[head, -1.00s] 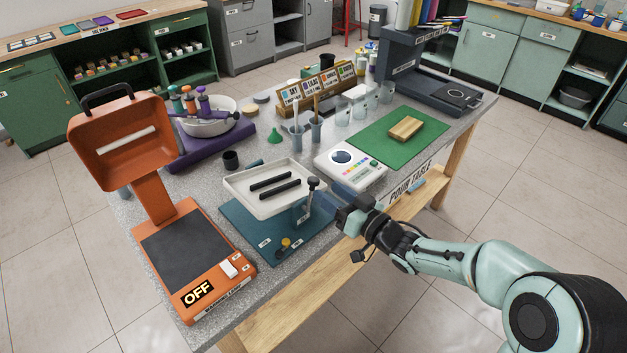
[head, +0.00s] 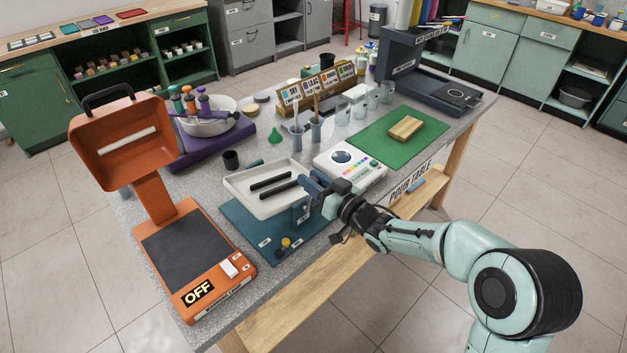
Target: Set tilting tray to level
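The tilting tray is a white shallow tray (head: 262,208) holding two black bars, on a blue base (head: 245,229) near the table's front edge. I cannot tell for certain how far it is tilted. A small lever stands at its right front, and its black knob is now hidden behind my gripper. My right gripper (head: 310,184) is at that lever's top, over the tray's right edge. Whether its fingers are apart, touching or closed on the knob is too small to tell. My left gripper is not in view.
An orange lamp box (head: 186,255) marked OFF stands left of the tray.

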